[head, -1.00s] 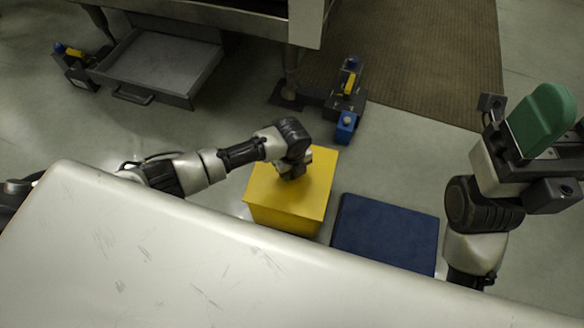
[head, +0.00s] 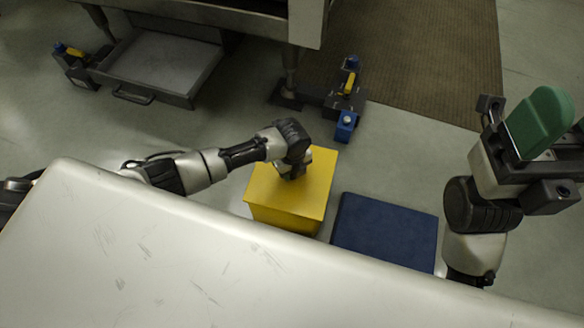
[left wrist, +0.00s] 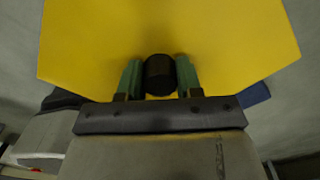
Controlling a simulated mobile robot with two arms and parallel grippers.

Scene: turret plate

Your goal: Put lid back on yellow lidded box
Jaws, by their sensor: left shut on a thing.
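The yellow lidded box (head: 285,218) stands on the floor beyond the white surface. Its yellow lid (head: 312,183) lies over the top and looks lined up with the box; I cannot tell if a thin gap is left. My left gripper (head: 293,172) reaches down over the lid. In the left wrist view, my left gripper (left wrist: 160,80) is shut on the lid's black knob (left wrist: 159,75), with the yellow lid (left wrist: 215,45) spread out behind. My right gripper (head: 541,122), with a green pad showing, is raised at the right, away from the box; its opening is hidden.
A dark blue box (head: 385,232) stands just right of the yellow box. A white surface (head: 200,260) fills the foreground. A metal table leg with a blue and yellow fixture (head: 347,95) stands behind, and a grey tray (head: 160,65) lies back left.

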